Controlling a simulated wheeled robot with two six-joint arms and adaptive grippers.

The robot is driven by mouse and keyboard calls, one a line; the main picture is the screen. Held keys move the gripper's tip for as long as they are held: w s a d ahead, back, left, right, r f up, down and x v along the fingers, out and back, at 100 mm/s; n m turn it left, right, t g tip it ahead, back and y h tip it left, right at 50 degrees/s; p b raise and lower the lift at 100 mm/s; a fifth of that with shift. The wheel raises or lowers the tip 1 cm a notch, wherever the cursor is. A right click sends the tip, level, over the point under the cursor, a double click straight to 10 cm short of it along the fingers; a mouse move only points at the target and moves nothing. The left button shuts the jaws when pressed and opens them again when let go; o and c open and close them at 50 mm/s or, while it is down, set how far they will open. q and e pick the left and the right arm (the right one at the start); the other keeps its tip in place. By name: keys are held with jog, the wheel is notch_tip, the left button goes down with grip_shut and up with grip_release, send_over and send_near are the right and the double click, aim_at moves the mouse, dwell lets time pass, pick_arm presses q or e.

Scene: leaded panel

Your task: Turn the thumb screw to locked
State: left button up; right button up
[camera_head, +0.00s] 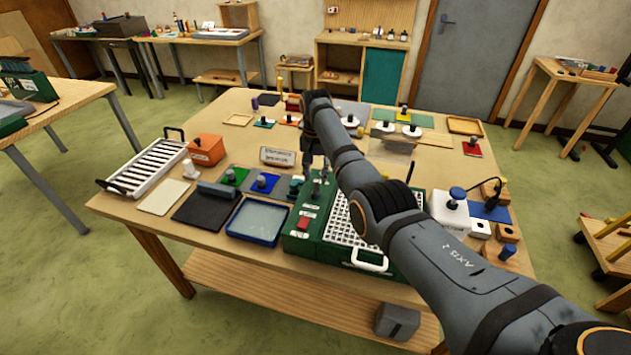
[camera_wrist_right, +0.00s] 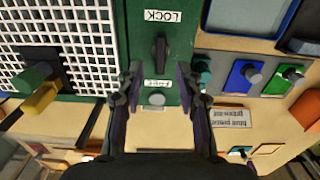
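The green machine (camera_head: 296,243) stands at the front middle of the table. In the right wrist view, its green strip carries a dark upright thumb screw (camera_wrist_right: 160,52) between a LOCK label (camera_wrist_right: 163,16) and a FREE label (camera_wrist_right: 157,83). Both labels appear upside down. I cannot tell which label the screw points to. My right gripper (camera_wrist_right: 158,76) is open, with one fingertip on each side of the strip, near the screw's FREE end; no contact shows. In the head view, my right gripper (camera_head: 312,152) hangs over the machine's far edge. My left gripper is in neither view.
Beside the screw, a white grid (camera_wrist_right: 70,35) fills the machine's top, with a green and yellow knob (camera_wrist_right: 40,90). A blue-rimmed tray (camera_head: 258,220), an orange box (camera_head: 206,150) and a small sign (camera_head: 277,156) stand left of the machine. A white block (camera_head: 449,212) stands right.

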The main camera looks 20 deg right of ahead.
aim_at(315, 188)
jog(key=f, duration=0.4)
jog(key=shift+w+f, duration=0.2)
jog(key=shift+f, duration=0.2)
jog(key=shift+s+f, duration=0.1)
jog(key=shift+c, duration=0.8)
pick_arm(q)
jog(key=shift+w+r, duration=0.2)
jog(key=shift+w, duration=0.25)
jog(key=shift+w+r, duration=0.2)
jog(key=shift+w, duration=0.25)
pick_arm(e)
grip_shut()
